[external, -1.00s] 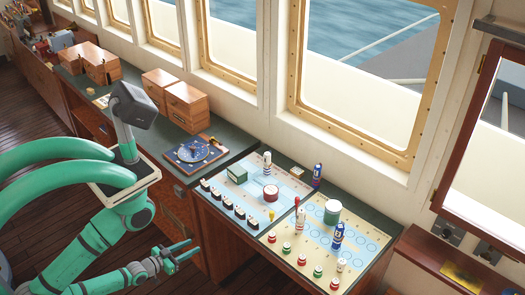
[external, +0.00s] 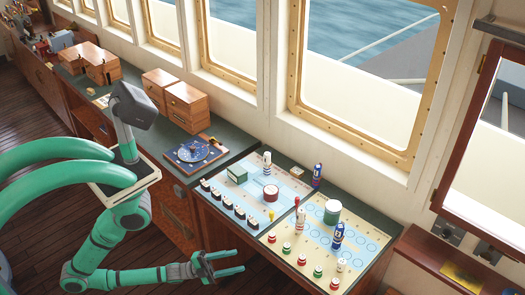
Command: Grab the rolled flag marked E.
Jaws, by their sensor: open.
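Several small upright rolls stand on the console at the right. One is blue with some red (external: 317,176) at the back edge. A larger blue one with a white mark (external: 338,235) is on the pale yellow panel. A red-and-white one (external: 300,221) and a white one with a blue band (external: 267,161) stand further left. The marks are too small to read, so I cannot tell which is E. My gripper (external: 243,261) is open and empty, in front of the console's front edge, left of the yellow panel and apart from all the rolls.
Wooden boxes (external: 187,107) stand further left. Windows close off the back.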

